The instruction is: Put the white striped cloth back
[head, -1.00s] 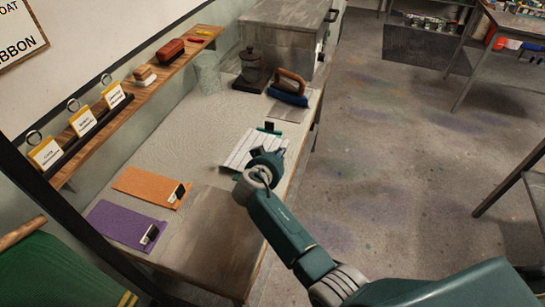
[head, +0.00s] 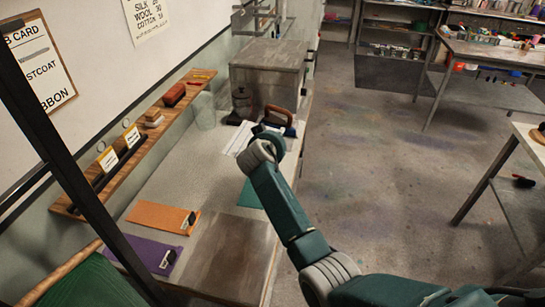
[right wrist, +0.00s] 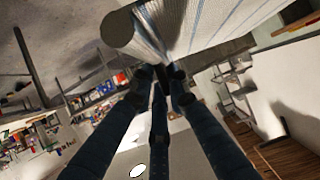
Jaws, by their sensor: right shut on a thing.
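My right gripper (head: 262,136) is over the bench in the head view, with its fingertips mostly hidden behind my wrist. In the right wrist view the gripper (right wrist: 168,74) is shut on the white striped cloth (right wrist: 205,25), pinching its edge. The cloth also shows in the head view (head: 239,139) as a small pale piece beyond my wrist, and most of it is hidden there. A green cloth (head: 249,195) lies on the bench, partly covered by my arm. My left gripper is not in view.
An orange cloth (head: 163,217) and a purple cloth (head: 143,254) lie on the near bench. A brown-handled tool (head: 279,115), a dark jar (head: 242,101) and a grey box (head: 268,70) stand farther back. A wall shelf (head: 143,142) runs along the left.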

